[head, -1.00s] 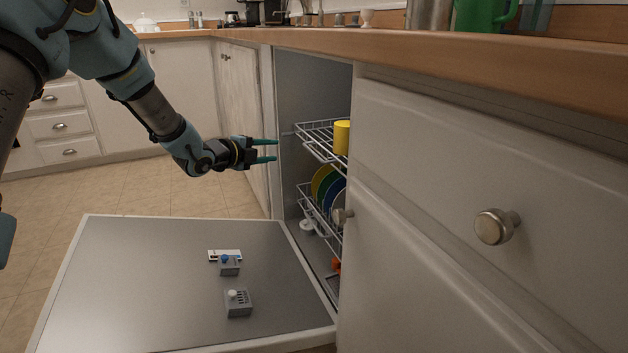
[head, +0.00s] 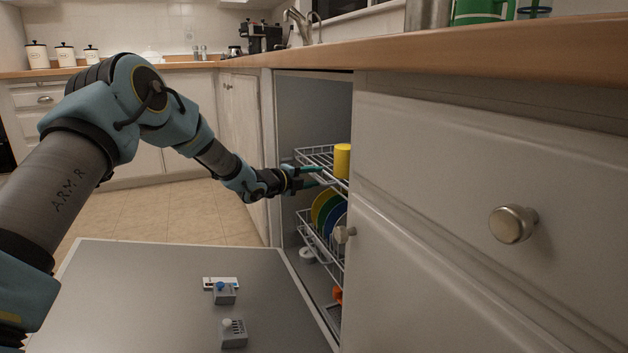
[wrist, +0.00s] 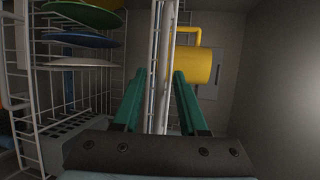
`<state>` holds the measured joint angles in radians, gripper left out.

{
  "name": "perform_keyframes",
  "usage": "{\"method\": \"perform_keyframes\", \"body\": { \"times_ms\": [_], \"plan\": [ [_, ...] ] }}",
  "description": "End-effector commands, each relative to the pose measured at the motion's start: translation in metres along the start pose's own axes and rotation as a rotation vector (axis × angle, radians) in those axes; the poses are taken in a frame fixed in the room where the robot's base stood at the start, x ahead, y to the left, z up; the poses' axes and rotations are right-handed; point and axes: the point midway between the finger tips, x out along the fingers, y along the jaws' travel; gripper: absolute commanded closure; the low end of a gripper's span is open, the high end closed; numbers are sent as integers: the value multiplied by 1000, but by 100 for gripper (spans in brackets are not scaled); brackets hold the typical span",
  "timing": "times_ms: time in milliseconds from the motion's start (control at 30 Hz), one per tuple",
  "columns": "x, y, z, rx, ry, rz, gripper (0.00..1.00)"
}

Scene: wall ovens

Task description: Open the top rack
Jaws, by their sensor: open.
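The top rack (head: 318,154) is a white wire rack inside the open dishwasher, with a yellow mug (head: 342,160) on it. My gripper (head: 315,176) is at the front edge of this rack. In the wrist view, the teal fingers of my gripper (wrist: 160,92) are apart, one on each side of the rack's white front rail (wrist: 161,60). The yellow mug (wrist: 192,65) shows just beyond the right finger. From these views I cannot tell whether either finger touches the rail.
The lower rack (head: 318,238) holds several plates (head: 325,208). The dishwasher door (head: 150,300) lies folded down below my arm. A cabinet front with a round knob (head: 512,224) closes off the right side, and a wooden countertop (head: 450,75) runs above.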

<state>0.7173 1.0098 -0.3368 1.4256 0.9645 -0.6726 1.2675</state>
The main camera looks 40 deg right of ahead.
Motion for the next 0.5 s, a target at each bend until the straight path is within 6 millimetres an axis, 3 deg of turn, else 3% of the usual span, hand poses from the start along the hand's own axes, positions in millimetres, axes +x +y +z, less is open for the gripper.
{"method": "perform_keyframes", "body": {
  "times_ms": [300,500],
  "plan": [
    [3,-1,0,0,-1,0,58],
    [3,-1,0,0,-1,0,79]
  ]
}}
